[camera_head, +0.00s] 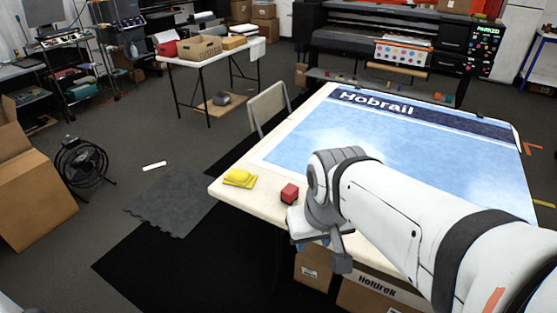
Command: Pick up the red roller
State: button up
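A small red block-like object (290,193), the only thing near me that fits the red roller, lies on the near left part of the large table (232,190). Its far side is hidden, so its full shape is unclear. My gripper (322,254) hangs at the table's near edge, below and to the right of the red object in the picture. A grey finger shows pointing down; the wrist hides much of the rest. I see nothing held, but the opening between the fingers is not clear.
A yellow object (239,178) lies left of the red one. A blue "Hobrail" print (400,135) covers most of the table. A chair (269,108) stands behind its left edge. Cardboard boxes (372,298) sit below. Floor at left is open, with a fan (82,163).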

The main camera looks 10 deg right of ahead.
aim_at(290, 193)
jog(key=z, duration=0.15)
jog(key=i, duration=1)
jog(key=z, duration=0.05)
